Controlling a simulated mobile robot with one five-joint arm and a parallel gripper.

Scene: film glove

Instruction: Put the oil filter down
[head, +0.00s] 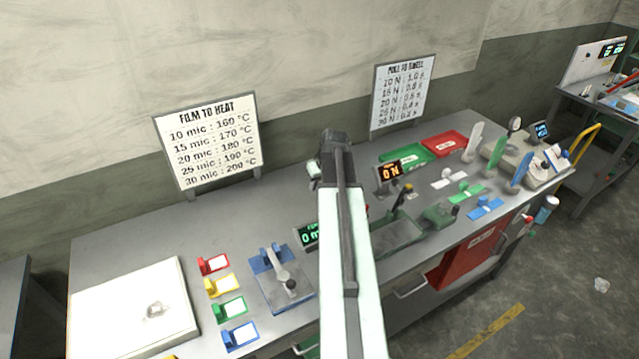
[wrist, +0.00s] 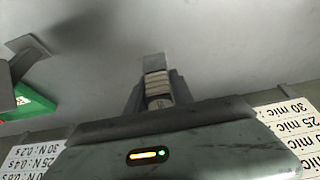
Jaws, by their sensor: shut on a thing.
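My gripper (wrist: 157,95) is shut on a small pale ribbed object (wrist: 155,82) in the wrist view, held between its dark fingers. I cannot tell for certain that it is the oil filter; most of it is hidden by the fingers. In the head view my arm reaches up over the bench (head: 120,235), its end in front of the wall between the two signs. The fingers and the held object are not clear there. No other oil filter can be made out.
A white plate (head: 95,305) lies at the bench's left end, with a small clear object (head: 157,310) on it. Coloured blocks, a blue device (head: 270,260), green (head: 402,155) and red (head: 445,146) trays and several upright paddles crowd the bench. Bare grey bench lies along the back left.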

